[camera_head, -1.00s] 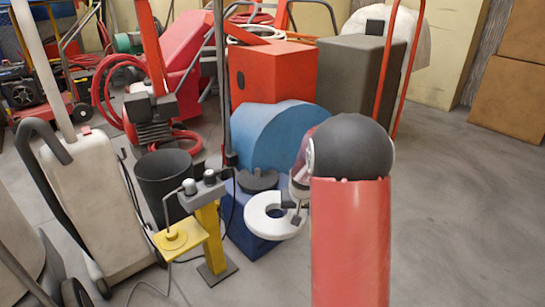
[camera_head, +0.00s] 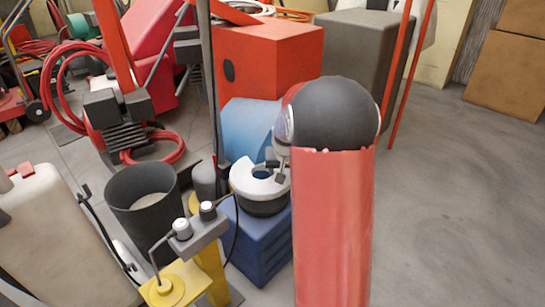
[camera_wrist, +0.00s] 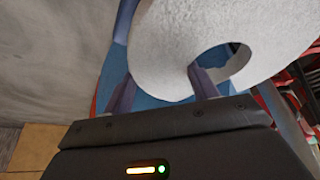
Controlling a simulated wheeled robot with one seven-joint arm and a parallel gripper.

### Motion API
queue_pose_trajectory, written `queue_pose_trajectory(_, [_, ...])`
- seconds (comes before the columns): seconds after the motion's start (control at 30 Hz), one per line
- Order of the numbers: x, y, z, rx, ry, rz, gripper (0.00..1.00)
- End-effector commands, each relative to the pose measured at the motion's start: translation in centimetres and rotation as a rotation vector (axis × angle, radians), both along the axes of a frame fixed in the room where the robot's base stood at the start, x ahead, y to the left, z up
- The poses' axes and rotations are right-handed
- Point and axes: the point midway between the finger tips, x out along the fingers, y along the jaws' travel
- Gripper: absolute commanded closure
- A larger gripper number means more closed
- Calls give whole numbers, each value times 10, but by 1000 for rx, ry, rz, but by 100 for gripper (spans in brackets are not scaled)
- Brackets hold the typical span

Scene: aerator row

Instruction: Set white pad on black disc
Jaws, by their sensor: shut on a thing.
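The white pad (camera_head: 244,182) is a thick ring with a hole and an open slot. My gripper (camera_head: 279,173) is shut on its right side, and the pad also fills the upper part of the wrist view (camera_wrist: 165,55). The black disc (camera_head: 262,207) shows as a dark band directly below the pad, on top of the blue base (camera_head: 262,238). The pad covers most of the disc's top. I cannot tell whether pad and disc touch. In the wrist view the disc is hidden.
A yellow stand (camera_head: 208,268) with a grey two-knob head (camera_head: 195,232) is close in front on the left. A dark bucket (camera_head: 145,210) is left of it. A thin dark upright pole (camera_head: 215,90) and a blue rounded housing (camera_head: 247,122) stand behind. Open floor lies right.

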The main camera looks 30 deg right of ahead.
Motion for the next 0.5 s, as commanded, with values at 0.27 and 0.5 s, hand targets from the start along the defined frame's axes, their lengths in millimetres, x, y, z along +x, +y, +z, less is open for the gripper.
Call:
queue_pose_trajectory(0.27, [0, 0, -11, 0, 0, 0, 65])
queue_pose_trajectory(0.5, [0, 0, -36, 0, 1, 0, 65])
